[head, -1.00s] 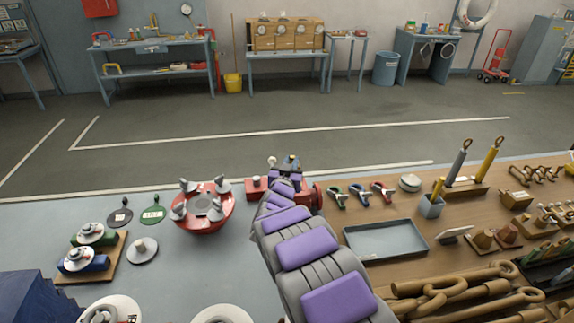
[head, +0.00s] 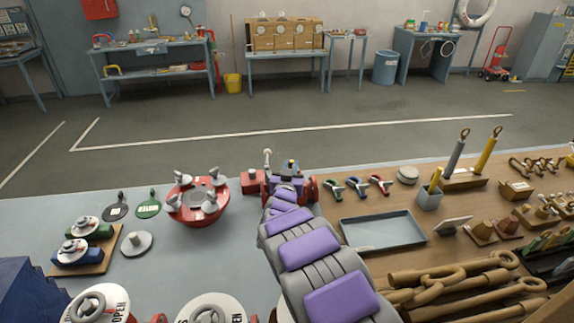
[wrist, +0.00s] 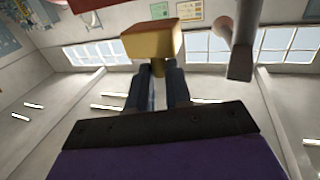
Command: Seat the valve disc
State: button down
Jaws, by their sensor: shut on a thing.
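My gripper (wrist: 158,88) is shut on a brass-coloured block-like piece (wrist: 152,40), which shows above the dark fingers in the wrist view. I cannot tell whether this piece is the valve disc or a part joined to it. In the head view my gripper (head: 289,168) is at the far end of my arm, near the table's back edge, between the red parts of a vise-like fixture (head: 308,188). My arm hides much of that spot. A grey disc with a knob (head: 136,243) lies on the left of the table.
A grey tray (head: 383,232) and coloured clips (head: 356,186) lie to the right. A grey bar (wrist: 243,50) stands close beside the held piece in the wrist view.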

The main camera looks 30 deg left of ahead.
jog(key=shift+a+f, duration=0.25)
jog(key=shift+f, duration=0.2)
jog(key=shift+a+f, duration=0.35)
jog(key=shift+a, duration=0.5)
jog(key=shift+d+r, duration=0.35)
jog(key=shift+d, duration=0.55)
jog(key=shift+s+a+f, duration=0.1)
jog(key=shift+a+f, duration=0.2)
jog(key=shift+a, duration=0.55)
jog(key=shift+d+r, duration=0.25)
jog(key=shift+d, duration=0.35)
jog(key=shift+a+f+p, duration=0.2)
jog(key=shift+a+p, duration=0.15)
jog(key=shift+p, duration=0.1)
jog(key=shift+d+r, duration=0.15)
jog(key=shift+d, duration=0.35)
